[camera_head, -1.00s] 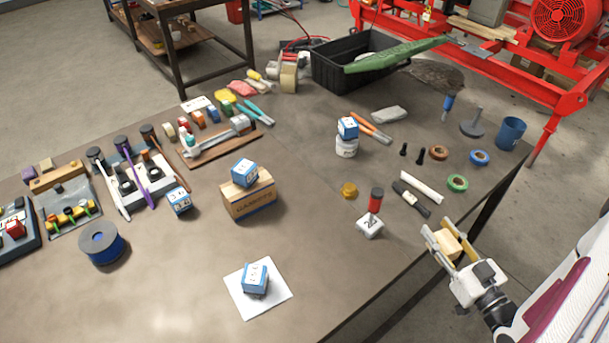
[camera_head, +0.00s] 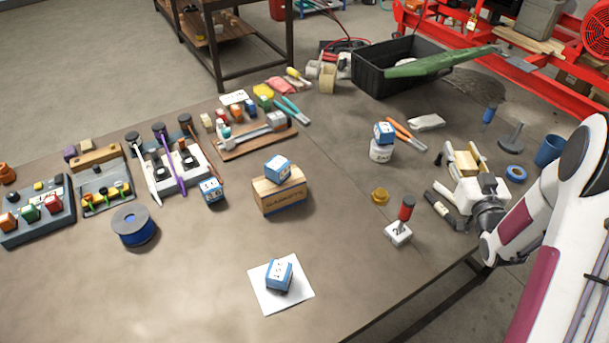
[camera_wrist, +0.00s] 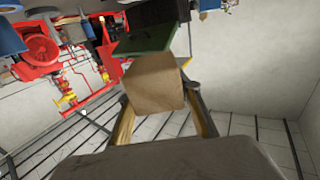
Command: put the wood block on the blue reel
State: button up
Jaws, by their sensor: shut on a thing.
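The wood block (camera_head: 466,162) is a pale tan cube between the fingers of my gripper (camera_head: 463,160), which is shut on it. In the wrist view the block (camera_wrist: 154,84) shows large between both fingers. The gripper is above the right part of the table, among small items there; its exact height is hard to tell. The blue reel (camera_head: 135,226) is a spool with a dark top flange and blue winding, standing upright at the left of the table. Its top is bare. My gripper is far to its right.
Between them stand a cardboard box (camera_head: 281,198) with a blue-white cube on top, a red-topped switch (camera_head: 403,214) and a white pad (camera_head: 272,300) bearing another cube. A black bin (camera_head: 392,70) is at the back. The table's front left is clear.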

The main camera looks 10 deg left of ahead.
jog(key=w+a+r, duration=0.4)
jog(key=a+r, duration=0.1)
jog(key=a, duration=0.2)
jog(key=s+a+r+n+g+y, duration=0.1)
jog(key=a+n+y, duration=0.15)
jog(key=a, duration=1.25)
jog(key=s+a+n+g+y, duration=0.1)
jog(key=a+y, duration=0.2)
jog(key=a, duration=1.3)
jog(key=s+a+f+n+g+y, duration=0.1)
jog(key=s+a, duration=0.3)
jog(key=a, duration=0.3)
jog(key=s+a+f+n+g+y, duration=0.15)
jog(key=s+a, duration=0.25)
jog(key=a, duration=0.4)
jog(key=s+a+n+g+y, duration=0.1)
jog(key=s+a+y, duration=0.1)
jog(key=s+a, duration=0.35)
jog(key=s+a+f+n+g+y, duration=0.2)
jog(key=s+a+g, duration=0.3)
jog(key=s+a, duration=1.3)
jog(key=shift+s+a+f+n+y, duration=0.2)
jog(key=shift+s+a+n+y, duration=0.1)
jog(key=shift+a+n, duration=0.55)
jog(key=shift+d, duration=0.1)
jog(key=shift+f, duration=0.1)
jog(key=shift+f, duration=3)
